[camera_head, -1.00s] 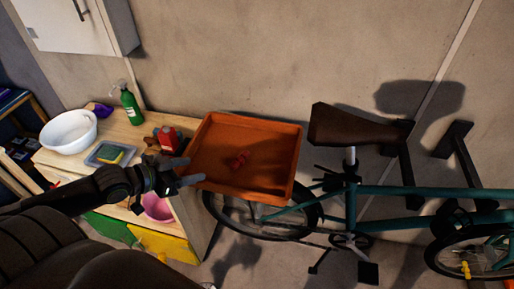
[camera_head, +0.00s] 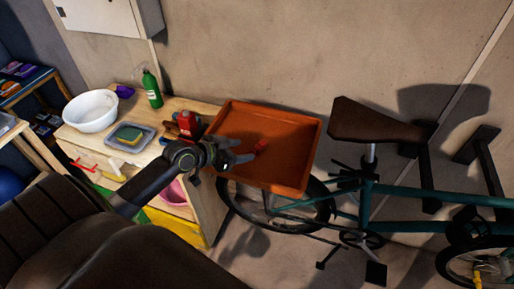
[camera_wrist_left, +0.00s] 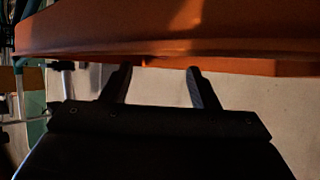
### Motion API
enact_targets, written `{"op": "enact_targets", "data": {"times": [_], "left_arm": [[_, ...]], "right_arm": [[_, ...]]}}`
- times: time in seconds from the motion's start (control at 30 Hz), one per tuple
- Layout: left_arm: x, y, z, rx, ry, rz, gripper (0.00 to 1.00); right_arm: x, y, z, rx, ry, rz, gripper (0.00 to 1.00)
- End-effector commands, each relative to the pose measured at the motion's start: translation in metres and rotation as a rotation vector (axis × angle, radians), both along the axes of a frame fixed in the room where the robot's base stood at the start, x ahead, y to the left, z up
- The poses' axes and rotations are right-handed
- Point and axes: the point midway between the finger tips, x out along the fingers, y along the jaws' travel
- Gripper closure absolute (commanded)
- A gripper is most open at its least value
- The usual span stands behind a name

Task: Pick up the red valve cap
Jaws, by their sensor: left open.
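The red valve cap (camera_head: 261,146) lies in the orange tray (camera_head: 296,128). My left gripper (camera_head: 242,159) is open, with its fingers pointing toward the cap from the left in the head view. The fingertips appear close to the cap, but I cannot tell their height over the tray floor. In the left wrist view the two fingers (camera_wrist_left: 160,72) are apart with nothing clearly seen between them. The tray's orange side (camera_wrist_left: 160,35) fills the top of that view, and the cap cannot be made out there. My right gripper is not in view.
A wooden cabinet (camera_head: 205,205) holds a white basin (camera_head: 90,112), a green bottle (camera_head: 152,90), a red container (camera_head: 187,122) and a sponge in a grey tray (camera_head: 145,145). A teal bicycle (camera_head: 430,192) with a brown saddle (camera_head: 380,120) stands to the right.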

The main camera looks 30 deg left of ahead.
Motion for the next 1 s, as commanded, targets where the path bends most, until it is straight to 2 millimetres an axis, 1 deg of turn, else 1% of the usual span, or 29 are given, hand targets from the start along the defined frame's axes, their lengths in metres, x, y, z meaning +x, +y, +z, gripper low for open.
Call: {"op": "enact_targets", "data": {"times": [0.23,0.43,0.6,0.7,0.93,1.0], "left_arm": [[0.011,-0.005,-0.005,-0.003,0.0,0.001,0.45],[0.03,-0.014,-0.016,-0.005,0.001,0.002,0.45],[0.044,-0.018,-0.026,-0.002,0.001,0.001,0.45],[0.047,-0.019,-0.028,0.0,-0.001,0.0,0.45],[0.047,-0.019,-0.029,0.0,-0.001,0.0,0.45],[0.047,-0.019,-0.029,0.0,-0.001,0.0,0.55]], "right_arm": [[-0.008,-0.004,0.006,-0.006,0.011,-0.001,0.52],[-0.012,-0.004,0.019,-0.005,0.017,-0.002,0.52],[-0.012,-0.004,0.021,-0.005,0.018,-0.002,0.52],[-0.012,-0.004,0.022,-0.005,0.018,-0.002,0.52],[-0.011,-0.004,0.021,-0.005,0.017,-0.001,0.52],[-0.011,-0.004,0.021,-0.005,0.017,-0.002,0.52]]}}
